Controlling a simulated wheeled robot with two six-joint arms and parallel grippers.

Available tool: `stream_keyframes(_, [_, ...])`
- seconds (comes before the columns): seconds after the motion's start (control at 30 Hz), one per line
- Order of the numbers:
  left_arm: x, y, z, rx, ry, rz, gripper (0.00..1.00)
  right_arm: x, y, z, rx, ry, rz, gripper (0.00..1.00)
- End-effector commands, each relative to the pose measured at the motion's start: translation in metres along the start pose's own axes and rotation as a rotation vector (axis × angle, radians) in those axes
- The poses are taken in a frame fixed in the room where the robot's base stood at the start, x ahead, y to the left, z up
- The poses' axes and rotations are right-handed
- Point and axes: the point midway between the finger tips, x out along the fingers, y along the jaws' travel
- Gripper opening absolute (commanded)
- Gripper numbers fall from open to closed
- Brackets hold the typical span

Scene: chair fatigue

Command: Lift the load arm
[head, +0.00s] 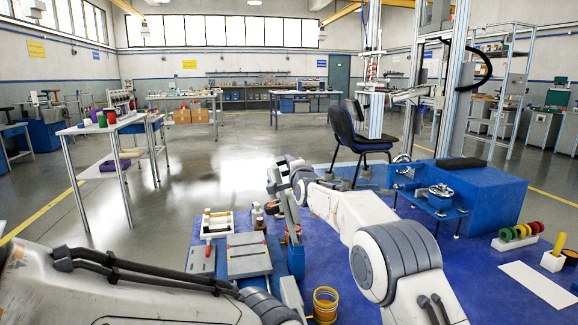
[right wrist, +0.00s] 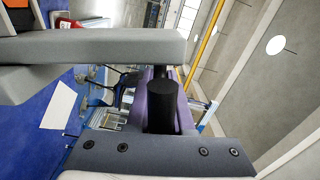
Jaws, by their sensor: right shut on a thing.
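In the right wrist view, my right gripper (right wrist: 165,100) has a grey finger above and a dark finger below. It is shut on a black cylindrical handle (right wrist: 162,108), with a purple bracket (right wrist: 143,112) around and behind it. In the head view, my right gripper (head: 279,190) is near the picture's middle, beside an upright, tilted grey-purple bar (head: 290,208). I cannot tell for certain whether this bar is the load arm or part of my gripper. My left gripper (head: 278,303) is low in the middle; its fingertips are too hidden to judge.
A blue block (head: 485,185) is at right. A blue-grey case (head: 248,255) and a parts tray (head: 216,223) sit near my grippers.

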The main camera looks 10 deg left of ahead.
Motion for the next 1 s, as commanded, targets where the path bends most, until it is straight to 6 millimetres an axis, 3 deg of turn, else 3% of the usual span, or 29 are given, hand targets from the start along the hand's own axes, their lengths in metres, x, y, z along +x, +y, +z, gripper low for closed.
stream_keyframes(0.1, [0.000, 0.000, 0.000, 0.000, 0.000, 0.000, 0.50, 0.000, 0.001, 0.000, -0.001, 0.001, 0.000, 0.00])
stream_keyframes(0.13, [0.000, 0.000, 0.000, 0.000, 0.000, 0.000, 0.50, 0.000, 0.001, 0.000, -0.001, 0.001, 0.000, 0.24])
stream_keyframes(0.2, [0.000, 0.000, 0.000, 0.000, 0.000, 0.000, 0.50, 0.000, 0.001, 0.000, -0.001, 0.001, 0.000, 0.50])
stream_keyframes(0.67, [0.002, 0.000, 0.000, 0.000, 0.000, 0.000, 0.50, -0.005, 0.000, 0.001, -0.001, 0.000, 0.000, 0.50])
stream_keyframes(1.0, [0.007, -0.001, 0.000, 0.000, 0.000, 0.000, 0.50, -0.045, 0.000, 0.001, -0.002, -0.001, 0.001, 0.50])
